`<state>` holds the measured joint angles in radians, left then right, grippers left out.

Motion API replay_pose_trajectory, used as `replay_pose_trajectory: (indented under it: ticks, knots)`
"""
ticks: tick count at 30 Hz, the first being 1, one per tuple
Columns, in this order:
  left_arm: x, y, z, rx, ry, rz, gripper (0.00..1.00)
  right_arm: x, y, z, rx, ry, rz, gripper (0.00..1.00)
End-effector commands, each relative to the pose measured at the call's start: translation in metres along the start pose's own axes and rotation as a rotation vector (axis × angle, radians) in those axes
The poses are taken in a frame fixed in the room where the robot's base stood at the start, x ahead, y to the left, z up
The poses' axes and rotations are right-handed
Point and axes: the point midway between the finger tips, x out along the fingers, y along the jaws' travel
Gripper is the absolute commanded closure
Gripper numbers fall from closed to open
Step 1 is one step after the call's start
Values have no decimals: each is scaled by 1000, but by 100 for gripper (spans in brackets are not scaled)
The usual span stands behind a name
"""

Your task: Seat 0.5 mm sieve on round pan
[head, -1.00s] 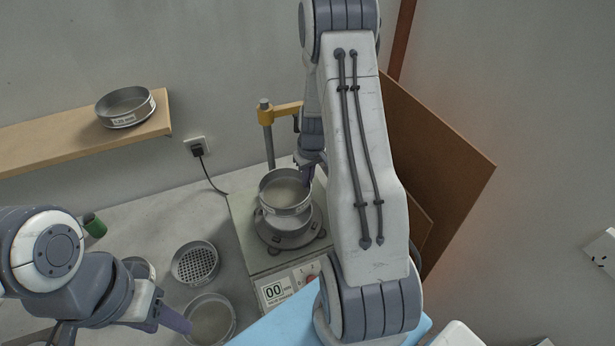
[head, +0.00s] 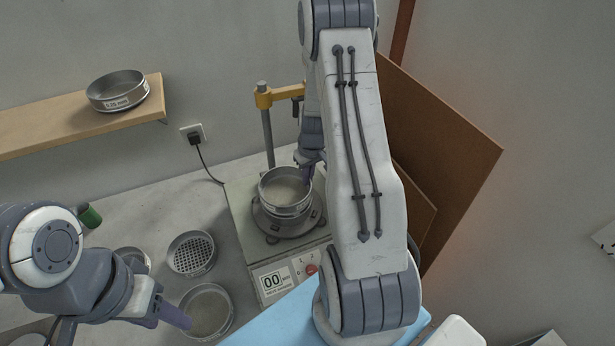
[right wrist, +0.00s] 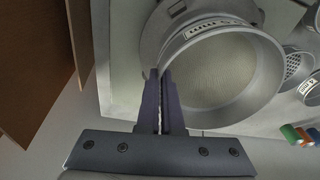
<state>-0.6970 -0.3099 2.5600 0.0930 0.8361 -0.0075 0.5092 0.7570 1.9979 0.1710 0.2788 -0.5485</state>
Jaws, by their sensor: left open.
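The metal sieve (head: 285,190) with fine mesh is over the shaker in the head view, at or just above the round pan (head: 287,211).
The shaker (head: 272,258) has a display reading 00 and a post with a yellow clamp arm (head: 280,95). A coarse perforated sieve (head: 191,254) stands left of it. A 0.25 mm sieve (head: 118,91) sits on the wooden shelf (head: 40,122). Brown boards lean at right.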

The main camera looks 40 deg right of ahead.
Motion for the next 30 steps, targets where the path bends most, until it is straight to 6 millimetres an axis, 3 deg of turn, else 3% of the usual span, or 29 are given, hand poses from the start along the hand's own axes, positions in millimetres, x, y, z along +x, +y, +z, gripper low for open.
replay_pose_trajectory:
  ticks: [30]
  knots:
    - [5, 0, 0, 0, 0, 0, 50, 1, 0, 3, 0, 1, 0, 100]
